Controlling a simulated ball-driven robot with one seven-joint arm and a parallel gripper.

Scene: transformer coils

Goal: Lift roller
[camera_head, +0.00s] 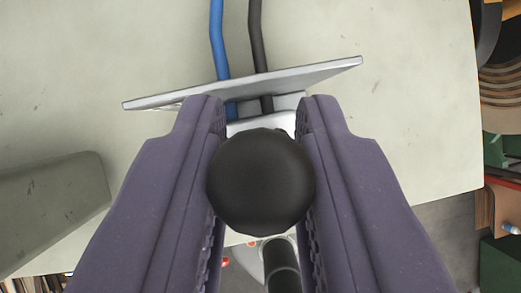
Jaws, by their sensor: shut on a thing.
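My gripper (262,112) has two purple ribbed fingers, pointing up the picture. It is shut on a black rounded thing (261,182), which I take to be the roller. Its smooth, round black end faces the camera and fills the gap between the fingers, touching both. The rest of its body is hidden behind this end, so I cannot tell its length or what it touches beyond.
A tilted grey metal plate (300,78) lies just past the fingertips, with a blue cable (217,40) and a black cable (256,40) by it. A grey-green block (50,205) is at left. The pale tabletop (420,110) is clear at right; clutter stands beyond its right edge.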

